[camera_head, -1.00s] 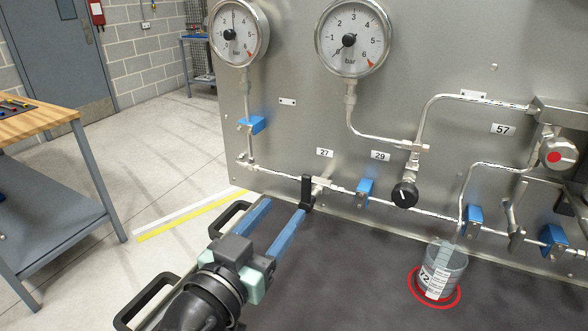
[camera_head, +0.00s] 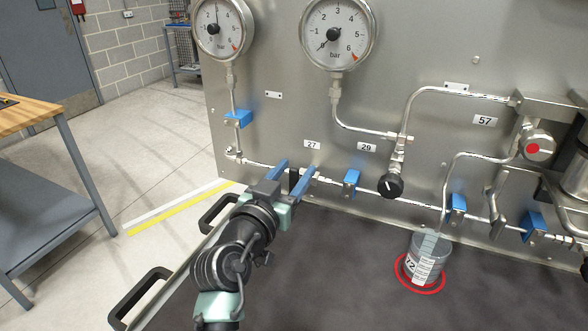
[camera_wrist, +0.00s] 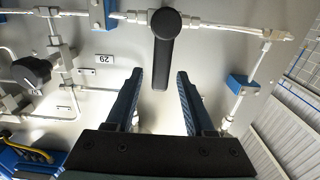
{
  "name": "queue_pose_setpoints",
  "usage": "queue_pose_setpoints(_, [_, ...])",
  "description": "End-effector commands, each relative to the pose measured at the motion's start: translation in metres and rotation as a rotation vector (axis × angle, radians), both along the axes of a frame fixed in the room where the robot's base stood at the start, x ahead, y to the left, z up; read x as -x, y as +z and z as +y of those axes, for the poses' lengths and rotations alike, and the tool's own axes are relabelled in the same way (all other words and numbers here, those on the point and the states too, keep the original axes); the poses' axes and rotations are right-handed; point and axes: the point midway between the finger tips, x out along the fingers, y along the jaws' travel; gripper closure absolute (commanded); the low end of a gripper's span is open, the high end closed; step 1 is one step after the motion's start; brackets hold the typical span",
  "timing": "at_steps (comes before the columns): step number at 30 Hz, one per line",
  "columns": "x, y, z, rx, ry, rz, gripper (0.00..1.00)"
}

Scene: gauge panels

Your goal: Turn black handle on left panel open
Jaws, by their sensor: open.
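The black handle (camera_head: 293,179) sits on the thin pipe low on the left panel, near the label 27. In the wrist view the handle (camera_wrist: 164,52) shows as a round hub with a straight lever. My gripper (camera_head: 298,167) is open at the handle, its two blue fingers reaching toward the panel. In the wrist view the lever's free end lies between the fingertips of my gripper (camera_wrist: 160,74), with a visible gap on both sides. In the head view the fingers partly hide the handle.
Two pressure gauges (camera_head: 338,34) hang above on the steel panel (camera_head: 270,130). A round black knob (camera_head: 390,185) and blue pipe clamps (camera_head: 351,183) are to the right. A grey cup (camera_head: 430,258) stands in a red ring. A workbench (camera_head: 40,122) is at far left.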

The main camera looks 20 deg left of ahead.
Motion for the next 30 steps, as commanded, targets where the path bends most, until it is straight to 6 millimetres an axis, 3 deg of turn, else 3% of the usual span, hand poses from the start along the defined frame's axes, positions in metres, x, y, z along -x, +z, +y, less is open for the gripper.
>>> queue_pose_setpoints(10, [-0.0036, 0.0, -0.0005, 0.0, 0.0, 0.0, 0.46])
queue_pose_setpoints(19, [-0.0033, 0.0, -0.0003, 0.0, 0.0, 0.0, 1.0])
queue_pose_setpoints(30, [-0.0031, -0.0001, -0.0002, 0.0, 0.0, 0.0, 1.0])
